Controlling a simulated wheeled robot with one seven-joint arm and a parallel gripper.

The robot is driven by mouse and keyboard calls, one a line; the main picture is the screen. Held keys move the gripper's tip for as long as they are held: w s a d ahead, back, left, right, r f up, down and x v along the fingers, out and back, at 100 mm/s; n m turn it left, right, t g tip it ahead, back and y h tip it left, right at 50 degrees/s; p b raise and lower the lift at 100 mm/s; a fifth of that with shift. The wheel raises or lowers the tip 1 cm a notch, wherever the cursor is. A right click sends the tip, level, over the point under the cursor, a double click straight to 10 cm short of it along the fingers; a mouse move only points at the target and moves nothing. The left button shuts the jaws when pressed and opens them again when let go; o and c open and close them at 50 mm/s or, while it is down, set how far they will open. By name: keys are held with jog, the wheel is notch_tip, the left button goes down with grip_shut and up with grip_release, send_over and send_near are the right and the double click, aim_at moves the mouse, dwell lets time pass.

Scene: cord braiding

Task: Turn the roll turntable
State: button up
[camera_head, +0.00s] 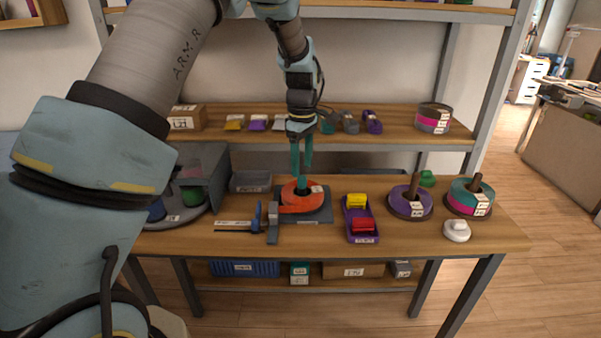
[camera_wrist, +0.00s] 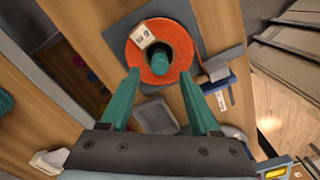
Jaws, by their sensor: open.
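A round grey turntable (camera_head: 195,214) stands at the left of the bench, partly under a grey cover (camera_head: 205,163). My gripper (camera_head: 302,174) points down over an orange roll (camera_head: 302,205), to the right of the turntable. In the wrist view, the fingers of my gripper (camera_wrist: 160,74) are apart, with the orange roll (camera_wrist: 178,72) ahead of them and a teal peg (camera_wrist: 159,63) in its middle. Nothing is held.
The orange roll lies on a dark plate (camera_head: 318,216). A blue-handled tool (camera_head: 257,216) and a grey block (camera_head: 272,225) stand at its left front. A purple tray (camera_head: 361,225), a purple roll (camera_head: 404,205) and a teal-pink roll (camera_head: 468,190) fill the right. A shelf (camera_head: 390,138) runs behind.

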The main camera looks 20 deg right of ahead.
aim_at(302, 177)
jog(key=shift+f+p, duration=0.4)
jog(key=shift+f, duration=1.75)
grip_shut()
